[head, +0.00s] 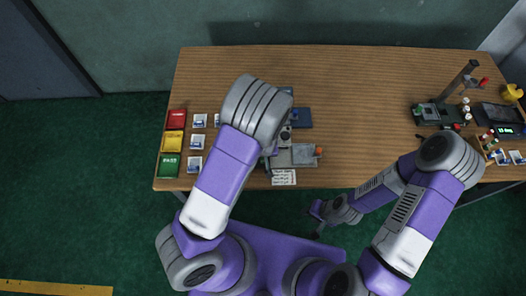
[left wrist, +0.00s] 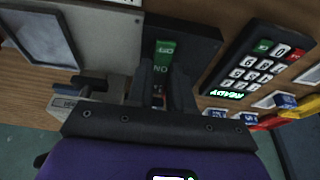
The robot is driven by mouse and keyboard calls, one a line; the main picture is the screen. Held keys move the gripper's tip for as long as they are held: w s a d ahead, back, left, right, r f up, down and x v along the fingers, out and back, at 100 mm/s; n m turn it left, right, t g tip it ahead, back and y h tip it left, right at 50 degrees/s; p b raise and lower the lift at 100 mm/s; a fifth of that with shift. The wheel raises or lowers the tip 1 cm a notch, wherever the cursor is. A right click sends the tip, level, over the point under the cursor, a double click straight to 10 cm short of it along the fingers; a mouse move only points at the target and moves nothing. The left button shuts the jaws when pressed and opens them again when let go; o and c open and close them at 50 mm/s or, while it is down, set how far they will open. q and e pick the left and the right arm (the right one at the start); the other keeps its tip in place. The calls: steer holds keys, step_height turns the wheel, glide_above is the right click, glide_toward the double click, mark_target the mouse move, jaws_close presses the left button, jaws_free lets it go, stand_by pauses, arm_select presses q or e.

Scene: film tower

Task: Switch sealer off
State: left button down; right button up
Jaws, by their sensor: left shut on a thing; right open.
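In the left wrist view the sealer switch (left wrist: 164,58) shows a green face marked ON, set in a dark housing (left wrist: 205,45). The fingers of my left gripper (left wrist: 165,88) stand on either side of its lower part, shut on it. A keypad (left wrist: 255,65) beside it has a lit green READY display (left wrist: 224,94). In the head view the grey bench device (head: 297,155) is partly hidden under my left arm, which also hides the left gripper. My right gripper (head: 318,212) is open and empty, in front of the table's near edge.
Red (head: 177,119), yellow (head: 173,143) and green (head: 168,166) trays stand at the table's left, beside several small packets. A written card (head: 284,177) lies at the near edge. A stand (head: 440,113) and yellow mug (head: 512,93) are at right. The table's middle right is clear.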

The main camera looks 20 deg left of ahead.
mark_target(263, 162)
arm_select(q)
steer(key=c, duration=1)
jaws_free()
steer(key=p+v, duration=0.2)
steer(key=v, duration=0.5)
steer(key=shift+s+r, duration=0.1)
steer(key=shift+r, duration=0.15)
